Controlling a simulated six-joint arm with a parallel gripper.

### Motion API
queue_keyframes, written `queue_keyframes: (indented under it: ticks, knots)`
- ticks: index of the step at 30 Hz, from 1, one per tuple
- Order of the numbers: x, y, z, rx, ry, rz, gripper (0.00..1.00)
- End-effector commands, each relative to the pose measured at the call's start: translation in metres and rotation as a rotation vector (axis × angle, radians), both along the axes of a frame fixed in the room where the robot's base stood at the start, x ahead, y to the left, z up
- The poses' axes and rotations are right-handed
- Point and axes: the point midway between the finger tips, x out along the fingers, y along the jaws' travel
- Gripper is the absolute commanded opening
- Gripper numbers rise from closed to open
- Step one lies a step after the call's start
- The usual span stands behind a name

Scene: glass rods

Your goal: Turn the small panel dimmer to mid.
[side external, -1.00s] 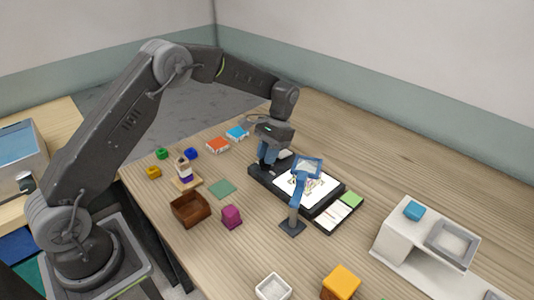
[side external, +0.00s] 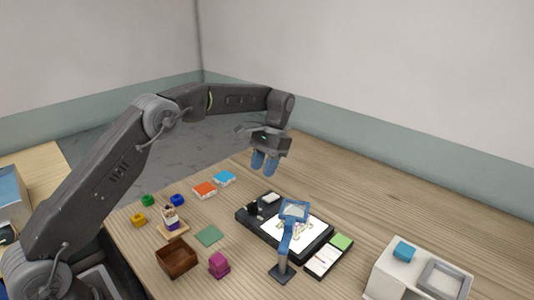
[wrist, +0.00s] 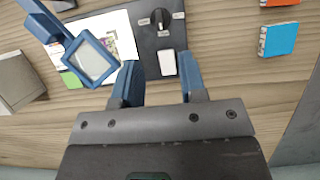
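The dimmer is a small black knob (wrist: 160,18) on the dark panel (wrist: 148,42), with small white labels around it. In the wrist view a pale mark on the knob appears to point down toward the lower label; the label text is too small to read. The side view shows the knob (side external: 253,208) upright at the left end of the panel (side external: 325,248). My gripper (side external: 264,164) hangs above and clear of the panel. In the wrist view my gripper (wrist: 158,63) has its blue fingers spread with nothing between them.
A white block (wrist: 166,63) lies beside the knob. A blue-framed magnifier (side external: 287,238) stands over the white sheet. A brown box (side external: 178,259), magenta block (side external: 219,265), green square (side external: 209,236) and white stand (side external: 385,270) are around.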

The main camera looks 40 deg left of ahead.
Motion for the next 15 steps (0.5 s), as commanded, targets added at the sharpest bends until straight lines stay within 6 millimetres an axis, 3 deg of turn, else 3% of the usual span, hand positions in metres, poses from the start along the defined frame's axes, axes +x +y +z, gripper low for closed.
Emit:
queue_keyframes:
  ticks: [6,15]
  knots:
    - [0.011,0.000,0.024,0.000,-0.001,-0.001,0.38]
    - [0.015,0.000,0.036,0.000,0.001,-0.001,0.38]
